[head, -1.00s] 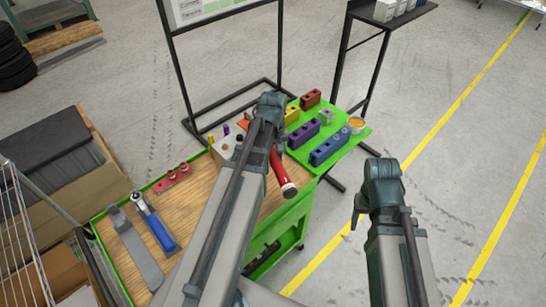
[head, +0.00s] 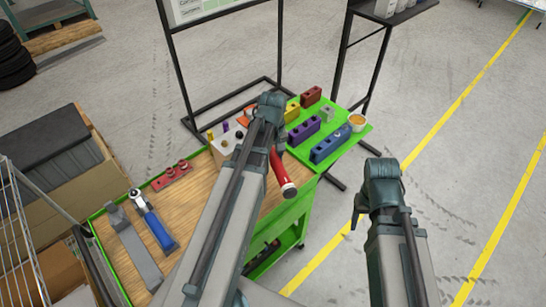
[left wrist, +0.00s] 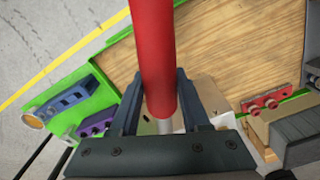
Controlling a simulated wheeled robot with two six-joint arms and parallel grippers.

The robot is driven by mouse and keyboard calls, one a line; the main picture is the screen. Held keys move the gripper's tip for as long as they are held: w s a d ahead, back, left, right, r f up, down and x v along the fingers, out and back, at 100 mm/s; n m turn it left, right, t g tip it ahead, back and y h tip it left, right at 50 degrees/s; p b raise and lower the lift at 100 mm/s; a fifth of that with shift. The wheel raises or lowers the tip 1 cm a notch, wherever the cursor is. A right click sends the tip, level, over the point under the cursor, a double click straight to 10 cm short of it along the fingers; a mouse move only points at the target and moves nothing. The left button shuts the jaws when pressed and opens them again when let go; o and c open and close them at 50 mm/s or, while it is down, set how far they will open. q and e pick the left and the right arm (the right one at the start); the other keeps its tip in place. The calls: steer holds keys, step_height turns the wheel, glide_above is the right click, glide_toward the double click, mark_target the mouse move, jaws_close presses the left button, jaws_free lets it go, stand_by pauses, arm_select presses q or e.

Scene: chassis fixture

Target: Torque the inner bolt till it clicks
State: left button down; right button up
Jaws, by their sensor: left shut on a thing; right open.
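My left gripper (left wrist: 158,108) is shut on the red handle (left wrist: 157,55) of a tool, which passes between its fingers in the left wrist view. A pale block (head: 222,146) with several small coloured pieces on top, probably the chassis fixture, stands just left of my left gripper. My arm and gripper hide part of it, and I cannot see the inner bolt or whether the tool meets it. My right gripper (head: 357,212) is open and empty, beside the cart over the floor.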

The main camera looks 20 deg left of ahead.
arm_select(q)
steer(key=shift+f, duration=0.15)
steer(key=shift+s+a, duration=0.2)
steer(key=shift+s, duration=0.05)
stand_by(0.4)
steer(key=shift+s+a+m, duration=0.25)
steer(key=shift+m, duration=0.05)
steer(key=shift+a, duration=0.1)
steer(key=shift+s+a+m, duration=0.3)
stand_by(0.4)
steer(key=shift+s+a, duration=0.2)
steer(key=shift+a, duration=0.05)
steer(key=shift+s+a, duration=0.1)
steer(key=shift+a, duration=0.05)
stand_by(0.4)
steer(key=shift+s+a+m, duration=0.4)
steer(key=shift+a+m, duration=0.15)
steer(key=shift+m, duration=0.05)
steer(key=shift+s+a, duration=0.1)
steer(key=shift+a, duration=0.15)
